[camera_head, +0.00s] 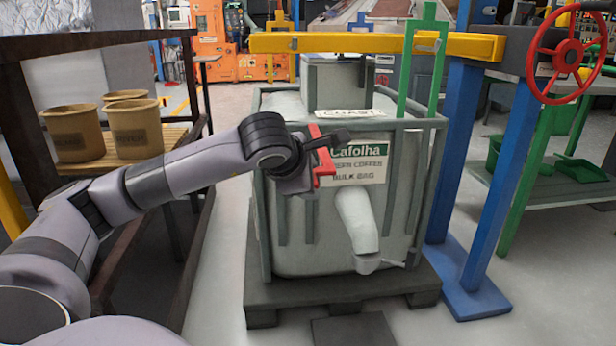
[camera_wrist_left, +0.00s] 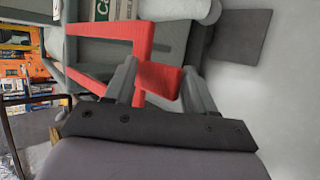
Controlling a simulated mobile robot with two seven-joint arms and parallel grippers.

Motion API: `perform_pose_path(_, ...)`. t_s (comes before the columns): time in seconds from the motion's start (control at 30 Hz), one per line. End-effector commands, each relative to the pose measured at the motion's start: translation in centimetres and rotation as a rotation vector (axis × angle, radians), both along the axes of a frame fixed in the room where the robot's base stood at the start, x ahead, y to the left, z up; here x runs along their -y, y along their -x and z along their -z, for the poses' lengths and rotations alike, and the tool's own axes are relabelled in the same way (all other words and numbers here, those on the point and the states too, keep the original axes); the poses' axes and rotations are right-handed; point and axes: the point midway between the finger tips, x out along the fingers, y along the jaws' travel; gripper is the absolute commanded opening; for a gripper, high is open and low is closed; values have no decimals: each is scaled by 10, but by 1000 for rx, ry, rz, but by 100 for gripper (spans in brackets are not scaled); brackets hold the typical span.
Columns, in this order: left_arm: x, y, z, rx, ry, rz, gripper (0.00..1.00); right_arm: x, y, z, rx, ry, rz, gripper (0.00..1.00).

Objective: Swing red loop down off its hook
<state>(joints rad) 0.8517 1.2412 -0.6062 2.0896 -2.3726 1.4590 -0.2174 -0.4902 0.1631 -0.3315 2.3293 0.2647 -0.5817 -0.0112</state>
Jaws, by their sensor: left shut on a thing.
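My left gripper (camera_head: 318,167) is shut on the loop's lower end. In the left wrist view, the red loop (camera_wrist_left: 138,36) runs from upper left to between the fingers of my left gripper (camera_wrist_left: 158,80). The hook is not clear in either view, so I cannot tell whether the loop still touches it. My right gripper is not in view.
A yellow beam (camera_head: 375,43) crosses above the bag, with a green loop (camera_head: 440,60) at its right. A blue post (camera_head: 505,170) and red handwheel (camera_head: 566,55) stand right. Tan buckets (camera_head: 75,133) sit on a rack at left. A white spout (camera_head: 357,220) hangs below the label.

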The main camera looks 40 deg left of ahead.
Motion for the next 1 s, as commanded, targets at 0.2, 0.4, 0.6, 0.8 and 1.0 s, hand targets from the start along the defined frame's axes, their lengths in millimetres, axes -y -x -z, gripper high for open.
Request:
perform_pose_path(0.2,-9,-5,-6,23,-7,-20,38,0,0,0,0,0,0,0)
perform_pose_path(0.4,-9,-4,-7,24,-6,-20,38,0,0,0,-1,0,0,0)
perform_pose_path(0.6,-5,6,-18,23,-9,-20,38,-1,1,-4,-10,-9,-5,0)
perform_pose_path(0.8,7,31,-37,17,-8,-13,38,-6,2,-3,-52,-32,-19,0)
perform_pose_path(1.0,15,47,-49,13,-5,-8,38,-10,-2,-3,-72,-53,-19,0)
